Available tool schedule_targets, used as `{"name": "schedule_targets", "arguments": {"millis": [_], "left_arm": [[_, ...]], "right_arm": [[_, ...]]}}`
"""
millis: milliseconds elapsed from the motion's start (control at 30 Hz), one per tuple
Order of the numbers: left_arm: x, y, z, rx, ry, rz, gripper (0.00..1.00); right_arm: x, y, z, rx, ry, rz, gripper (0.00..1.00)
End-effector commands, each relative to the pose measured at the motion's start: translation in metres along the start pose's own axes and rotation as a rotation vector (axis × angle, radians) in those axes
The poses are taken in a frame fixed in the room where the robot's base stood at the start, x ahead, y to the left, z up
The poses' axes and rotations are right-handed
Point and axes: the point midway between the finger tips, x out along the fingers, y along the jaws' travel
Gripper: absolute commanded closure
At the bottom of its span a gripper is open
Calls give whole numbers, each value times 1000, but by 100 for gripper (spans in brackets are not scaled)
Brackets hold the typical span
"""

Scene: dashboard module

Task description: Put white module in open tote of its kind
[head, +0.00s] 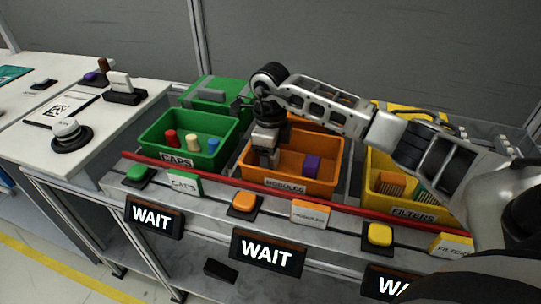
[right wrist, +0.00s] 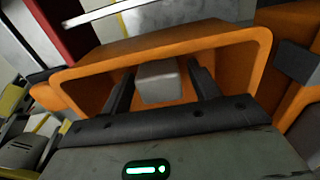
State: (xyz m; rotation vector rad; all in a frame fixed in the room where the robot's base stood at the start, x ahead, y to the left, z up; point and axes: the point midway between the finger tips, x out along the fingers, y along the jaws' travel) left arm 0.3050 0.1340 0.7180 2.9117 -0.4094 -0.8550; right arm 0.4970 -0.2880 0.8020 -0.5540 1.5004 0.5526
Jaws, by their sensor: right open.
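The orange tote (head: 318,187), labelled MODULES, stands open in the middle of the row. My right gripper (head: 265,160) reaches down into its left part. In the right wrist view, the white module (right wrist: 158,83) shows as a pale block between the two fingers of my right gripper (right wrist: 160,85). The fingers are open, one on each side of it. I cannot tell whether it touches the tote floor. In the head view the gripper hides most of it. A purple module (head: 312,165) lies in the tote to the right. My left gripper is not in view.
A green CAPS tote (head: 165,152) with several pegs stands left, a yellow FILTERS tote (head: 385,208) right. A red rail (head: 215,178) runs along the front, with coloured buttons and WAIT signs before it. My right arm covers much of the right side.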

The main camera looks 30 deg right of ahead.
Motion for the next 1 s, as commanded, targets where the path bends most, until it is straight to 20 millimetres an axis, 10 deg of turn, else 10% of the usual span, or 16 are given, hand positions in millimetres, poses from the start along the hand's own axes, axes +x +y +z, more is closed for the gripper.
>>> {"name": "schedule_targets", "arguments": {"millis": [700,1000], "left_arm": [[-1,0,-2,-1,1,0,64],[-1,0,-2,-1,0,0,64]], "right_arm": [[-109,0,1,0,-3,-2,39],[-124,0,0,0,0,1,39]]}}
